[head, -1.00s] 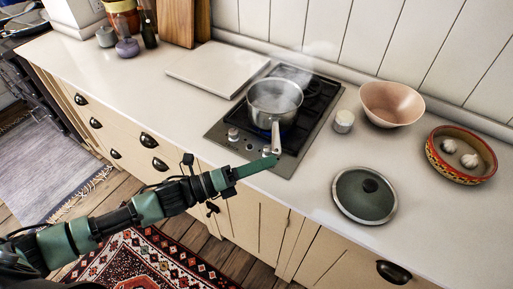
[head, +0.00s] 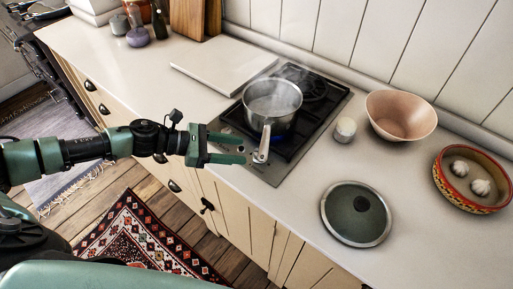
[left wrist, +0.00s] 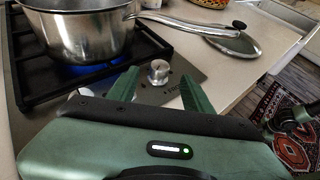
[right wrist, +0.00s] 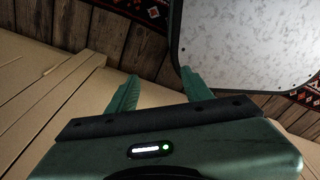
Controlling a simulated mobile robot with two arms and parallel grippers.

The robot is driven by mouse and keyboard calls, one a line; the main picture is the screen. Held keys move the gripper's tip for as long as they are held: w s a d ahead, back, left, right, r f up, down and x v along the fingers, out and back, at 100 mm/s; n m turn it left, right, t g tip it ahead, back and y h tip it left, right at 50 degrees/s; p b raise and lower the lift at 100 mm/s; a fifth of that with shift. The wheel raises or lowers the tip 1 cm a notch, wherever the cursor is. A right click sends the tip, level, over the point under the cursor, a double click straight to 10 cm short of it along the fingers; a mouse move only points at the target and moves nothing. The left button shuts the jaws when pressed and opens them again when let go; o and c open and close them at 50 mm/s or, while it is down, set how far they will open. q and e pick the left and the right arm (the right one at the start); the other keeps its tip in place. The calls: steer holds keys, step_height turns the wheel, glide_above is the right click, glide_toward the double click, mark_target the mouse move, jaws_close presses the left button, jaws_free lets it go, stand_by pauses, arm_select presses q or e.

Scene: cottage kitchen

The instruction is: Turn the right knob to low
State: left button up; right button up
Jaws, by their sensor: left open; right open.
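The stove (head: 318,128) is a dark gas hob with a steel front strip. A steel pot (head: 272,104) steams on it, with a blue flame beneath. In the left wrist view one metal knob (left wrist: 158,72) stands on the strip between my open left fingertips, apparently the right knob; its marking is unreadable. My left gripper (head: 243,149) is at the hob's front edge, beside the pot handle (head: 263,143), and hides much of the knob area in the head view. My right gripper (right wrist: 157,80) is open and empty, low by the cupboard fronts.
A glass lid (head: 356,213) lies on the counter right of the hob. A small white jar (head: 345,130), a pink bowl (head: 400,115) and a dish of garlic (head: 473,203) stand beyond. A pale board (head: 225,65) lies left. The pot handle overhangs the front strip.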

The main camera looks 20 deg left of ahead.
mark_target(255, 152)
arm_select(q)
steer(key=p+x, duration=0.1)
steer(key=x, duration=0.3)
steer(key=shift+w+d, duration=0.25)
steer(key=shift+d, duration=0.05)
steer(key=shift+w+d+f+p, duration=0.1)
steer(key=shift+d+f+p, duration=0.1)
steer(key=shift+p, duration=0.1)
arm_select(e)
steer(key=shift+s+a+r, duration=0.2)
steer(key=shift+a+r, duration=0.1)
steer(key=shift+r, duration=0.25)
steer(key=shift+s+a+r, duration=0.15)
steer(key=shift+a+r, duration=0.1)
steer(key=shift+r, duration=0.25)
arm_select(q)
jaws_close()
arm_select(e)
steer(key=shift+d, duration=0.1)
